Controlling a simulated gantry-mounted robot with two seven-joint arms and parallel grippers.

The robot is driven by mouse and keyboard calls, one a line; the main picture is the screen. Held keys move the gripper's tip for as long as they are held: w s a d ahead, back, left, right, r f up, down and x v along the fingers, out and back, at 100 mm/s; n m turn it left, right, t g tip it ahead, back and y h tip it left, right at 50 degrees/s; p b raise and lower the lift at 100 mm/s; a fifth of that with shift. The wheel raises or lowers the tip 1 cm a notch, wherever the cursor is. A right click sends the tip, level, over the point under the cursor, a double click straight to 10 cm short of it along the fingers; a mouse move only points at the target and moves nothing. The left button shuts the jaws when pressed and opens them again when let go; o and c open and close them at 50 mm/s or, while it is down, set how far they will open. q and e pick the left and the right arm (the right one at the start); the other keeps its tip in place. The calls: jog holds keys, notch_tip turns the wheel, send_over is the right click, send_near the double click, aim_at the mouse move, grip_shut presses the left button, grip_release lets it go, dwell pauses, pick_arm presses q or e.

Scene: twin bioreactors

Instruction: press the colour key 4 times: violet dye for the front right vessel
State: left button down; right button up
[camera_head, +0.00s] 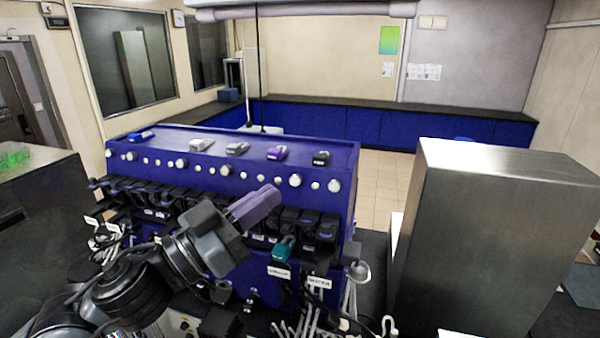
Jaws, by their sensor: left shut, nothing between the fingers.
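My left gripper (258,206) reaches in from the lower left, in front of the blue bioreactor cabinet (330,190). Its fingers are shut and empty, and point up and to the right. A small violet device (277,153) lies on the cabinet top, beyond and slightly above the gripper tip in the picture. The gripper is apart from it as far as I can see. I cannot make out which part is the colour key, nor the front right vessel. The arm and gripper hide part of the cabinet's front. My right gripper is not in view.
A blue device (140,137), grey ones (237,148) and a black one (320,158) also lie on the cabinet top. A teal device (284,250) sits low on the front, among cables. A large steel cabinet (490,235) stands at right.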

aim_at(296, 180)
pick_arm(q)
jog(key=w+d, duration=0.1)
jog(key=w, duration=0.1)
jog(key=w+d+f, duration=0.1)
jog(key=w, duration=0.2)
jog(key=w+d+f, duration=0.1)
jog(key=w, duration=0.2)
jog(key=shift+f+b, duration=0.15)
jog(key=shift+b, duration=0.25)
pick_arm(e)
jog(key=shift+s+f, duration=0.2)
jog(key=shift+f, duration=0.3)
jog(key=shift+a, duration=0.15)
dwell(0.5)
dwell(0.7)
pick_arm(q)
jog(key=shift+w, duration=0.1)
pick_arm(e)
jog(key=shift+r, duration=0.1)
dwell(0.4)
pick_arm(q)
jog(key=shift+w+d+f, duration=0.1)
jog(key=shift+w+d, duration=0.05)
jog(key=shift+w, duration=0.1)
jog(key=shift+w, duration=0.1)
dwell(0.6)
